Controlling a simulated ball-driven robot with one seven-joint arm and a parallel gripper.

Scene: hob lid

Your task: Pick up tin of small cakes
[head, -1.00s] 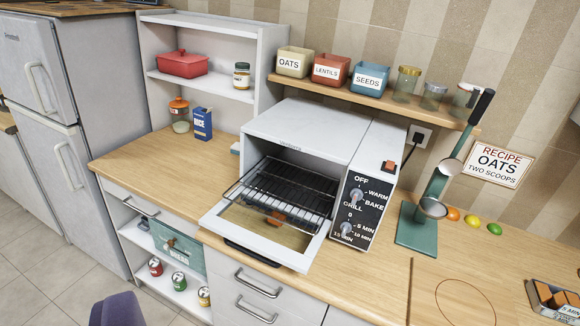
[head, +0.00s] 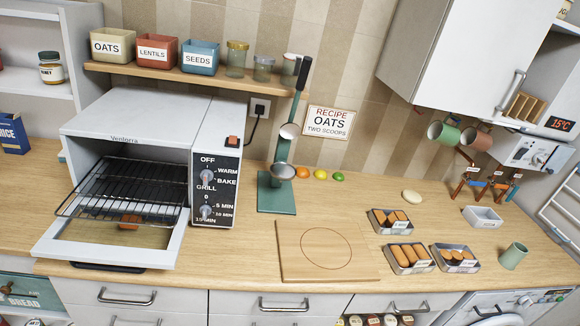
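Three metal tins of brown baked pieces stand on the worktop to the right of the wooden board. The back tin (head: 391,221) holds a few short pieces. The front left tin (head: 409,258) holds longer, larger pieces. The front right tin (head: 456,258) holds smaller pieces. Each has a white label at its front, too small to read, so I cannot tell for sure which is the tin of small cakes. My gripper is not in view.
A wooden board (head: 358,264) with a drawn circle lies left of the tins. A green cup (head: 513,256), a white tub (head: 483,217) and a pale oval object (head: 412,197) stand around them. The toaster oven (head: 140,140) has its door open at left. Wall cupboards (head: 455,50) overhang the right.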

